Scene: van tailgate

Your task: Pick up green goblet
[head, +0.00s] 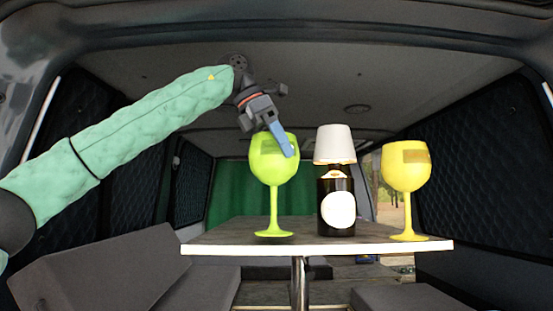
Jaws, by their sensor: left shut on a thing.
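The green goblet (268,170) is upright on the left part of the small table (430,247), in the head view. My left gripper (281,140) comes from the upper left and is shut on the goblet's rim, with a blue finger over the right side of the bowl. The goblet's foot is at the table top; I cannot tell if it is touching or slightly above it. The other finger is hidden. My right gripper is not in view.
A lamp (336,146) with a white shade and dark bottle-shaped base stands close right of the goblet. A yellow goblet (406,167) stands at the table's right. Grey seats (105,272) flank the table below. The van roof (300,75) is overhead.

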